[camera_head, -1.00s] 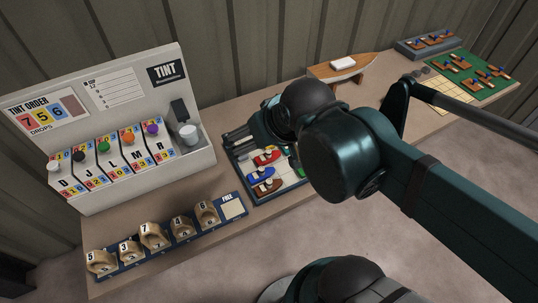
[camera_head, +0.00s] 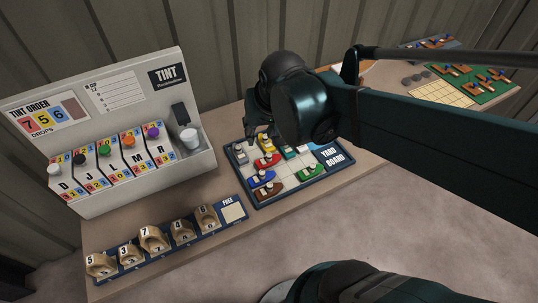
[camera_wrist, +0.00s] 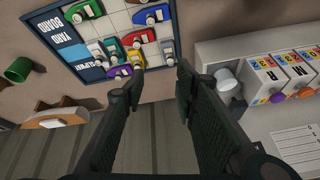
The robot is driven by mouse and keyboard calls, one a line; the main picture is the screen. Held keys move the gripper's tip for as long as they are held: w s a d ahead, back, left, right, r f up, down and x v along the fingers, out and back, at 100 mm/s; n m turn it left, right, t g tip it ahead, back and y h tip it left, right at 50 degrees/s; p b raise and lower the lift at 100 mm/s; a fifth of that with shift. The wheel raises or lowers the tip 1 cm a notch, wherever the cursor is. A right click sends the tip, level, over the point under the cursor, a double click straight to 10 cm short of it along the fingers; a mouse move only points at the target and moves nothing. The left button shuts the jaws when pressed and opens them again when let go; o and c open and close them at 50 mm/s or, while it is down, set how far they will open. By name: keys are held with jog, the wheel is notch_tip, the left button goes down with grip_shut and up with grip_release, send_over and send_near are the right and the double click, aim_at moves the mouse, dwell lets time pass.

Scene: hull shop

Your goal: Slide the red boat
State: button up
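The red boat (camera_head: 268,160) sits on the yard board (camera_head: 333,156), above the blue boat (camera_head: 262,178) in the head view. In the wrist view the red boat (camera_wrist: 138,38) lies beyond my fingertips, toward the top. My gripper (camera_wrist: 160,75) is open, with nothing between its fingers. In the head view my gripper (camera_head: 260,134) is over the board's far left edge. A grey boat (camera_head: 241,156) stands in the left corner. A brown boat (camera_head: 270,190) and a green boat (camera_head: 310,170) are nearer the front. My gripper partly hides the board's far edge.
The tint station (camera_head: 185,88) with a white cup (camera_head: 189,138) stands left of the board. A blue rack (camera_head: 195,230) with numbered wooden pieces lies in front. A green board (camera_head: 490,88) is at the far right. Bare bench lies right of the yard board.

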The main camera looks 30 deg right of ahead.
jog(key=w+d+f+m+g, duration=0.2)
jog(key=w+d+f+m, duration=0.1)
jog(key=w+f, duration=0.35)
jog(key=m+g, duration=0.3)
send_over(269, 154)
jog(key=f, duration=1)
jog(key=shift+a+f, duration=0.2)
jog(key=shift+d+f, duration=0.2)
jog(key=shift+f, duration=0.4)
jog(key=shift+f, duration=0.1)
jog(key=shift+f+b, duration=0.75)
jog(key=shift+f, duration=3.05)
grip_shut()
